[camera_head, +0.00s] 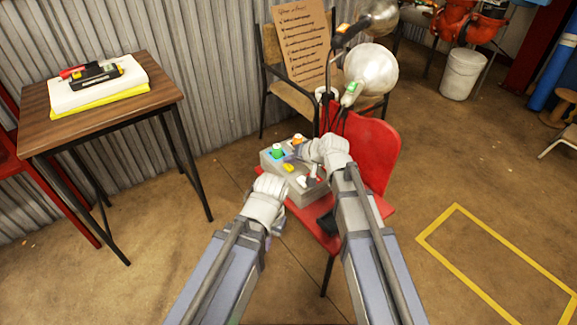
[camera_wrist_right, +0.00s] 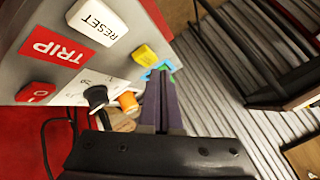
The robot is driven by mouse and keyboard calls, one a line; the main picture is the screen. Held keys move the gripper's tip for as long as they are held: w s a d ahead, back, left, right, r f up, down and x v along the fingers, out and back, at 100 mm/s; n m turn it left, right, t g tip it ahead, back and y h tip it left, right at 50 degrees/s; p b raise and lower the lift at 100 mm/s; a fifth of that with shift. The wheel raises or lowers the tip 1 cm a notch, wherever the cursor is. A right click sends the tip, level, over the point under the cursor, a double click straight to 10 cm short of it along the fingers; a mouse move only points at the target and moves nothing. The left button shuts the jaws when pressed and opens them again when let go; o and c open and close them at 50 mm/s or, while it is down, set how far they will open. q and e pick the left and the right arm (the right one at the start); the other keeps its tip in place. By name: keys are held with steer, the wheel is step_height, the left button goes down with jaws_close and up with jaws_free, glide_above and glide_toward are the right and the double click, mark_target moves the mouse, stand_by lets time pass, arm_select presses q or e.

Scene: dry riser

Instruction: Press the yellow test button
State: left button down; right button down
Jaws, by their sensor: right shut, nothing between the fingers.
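A grey control box (camera_head: 303,191) sits on the seat of a red chair, between my two arms in the head view. The yellow test button (camera_head: 289,168) is on its top face. In the right wrist view the yellow button (camera_wrist_right: 145,55) is uncovered, just beyond and left of my right fingertips. My right gripper (camera_wrist_right: 161,76) is shut and empty, its dark fingers side by side. The tips overlap a blue plate with a green button (camera_head: 277,152), partly hidden behind them in the wrist view. I cannot tell contact. My left wrist (camera_head: 268,195) is beside the box; its fingers are hidden.
Near the yellow button are a white RESET button (camera_wrist_right: 97,20), a red button (camera_wrist_right: 36,92), a black knob (camera_wrist_right: 95,96) and an orange knob (camera_wrist_right: 128,101). The red chair's back (camera_head: 370,150) rises behind my right wrist. A wooden table (camera_head: 105,110) stands left.

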mark_target(290, 169)
steer(key=shift+r+p, duration=2.6)
steer(key=shift+f, duration=0.1)
